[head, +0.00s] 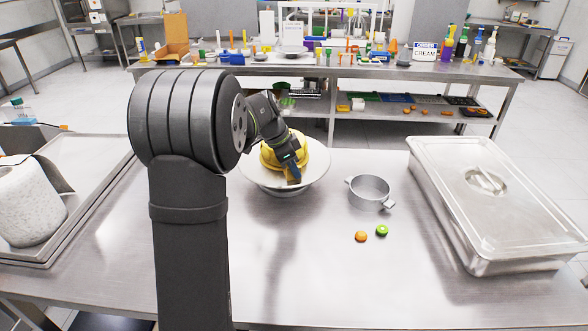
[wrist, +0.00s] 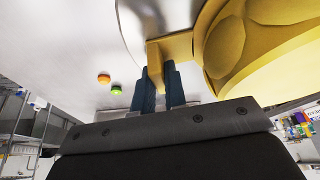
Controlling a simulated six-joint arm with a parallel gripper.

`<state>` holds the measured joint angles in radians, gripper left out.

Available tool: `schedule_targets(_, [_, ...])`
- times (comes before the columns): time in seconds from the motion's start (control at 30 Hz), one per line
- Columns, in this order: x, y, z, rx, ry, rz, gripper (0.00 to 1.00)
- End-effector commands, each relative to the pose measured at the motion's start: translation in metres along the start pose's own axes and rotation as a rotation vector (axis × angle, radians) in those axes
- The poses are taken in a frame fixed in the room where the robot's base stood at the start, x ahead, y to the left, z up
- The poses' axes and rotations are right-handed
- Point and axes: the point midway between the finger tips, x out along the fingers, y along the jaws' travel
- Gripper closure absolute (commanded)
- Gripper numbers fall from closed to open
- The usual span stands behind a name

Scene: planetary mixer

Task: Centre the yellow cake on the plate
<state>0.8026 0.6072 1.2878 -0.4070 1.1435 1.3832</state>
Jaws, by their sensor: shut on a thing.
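The yellow cake (head: 270,158) is over the round pale plate (head: 318,170) in the head view, partly hidden by my gripper (head: 291,174). In the wrist view the yellow cake (wrist: 240,50) is large at the upper right, with rounded shapes on its surface and a yellow block-like tab at its side. My gripper (wrist: 159,82) is shut on this tab, its two blue fingers close together. The plate (wrist: 135,20) shows at the top of the wrist view. I cannot tell whether the cake touches the plate.
A metal pot with handles (head: 369,192) stands right of the plate. An orange piece (head: 361,236) and a green piece (head: 382,230) lie in front of it. A large lidded steel pan (head: 490,190) fills the right side; a tray (head: 95,175) with a white roll lies left.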

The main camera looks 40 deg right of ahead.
Motion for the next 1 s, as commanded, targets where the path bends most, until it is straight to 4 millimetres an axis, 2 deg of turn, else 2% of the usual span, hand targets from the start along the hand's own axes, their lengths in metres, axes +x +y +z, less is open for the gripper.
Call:
schedule_targets(0.17, [-0.001, -0.001, 0.000, 0.001, 0.001, -0.002, 1.00])
schedule_targets(0.2, [-0.001, -0.001, 0.000, 0.001, 0.001, -0.002, 0.86])
schedule_targets(0.3, [-0.001, -0.001, 0.000, 0.001, 0.001, -0.002, 0.67])
schedule_targets(0.33, [-0.001, -0.001, 0.000, 0.001, 0.001, -0.001, 0.63])
schedule_targets(0.6, [-0.001, -0.001, 0.000, 0.000, 0.000, -0.001, 0.63])
schedule_targets(0.73, [-0.009, -0.001, 0.000, 0.000, 0.001, -0.003, 0.63])
schedule_targets(0.87, [-0.031, -0.001, -0.001, 0.001, 0.001, -0.006, 0.63])
schedule_targets(1.0, [-0.065, -0.001, 0.000, 0.000, 0.001, -0.007, 0.63])
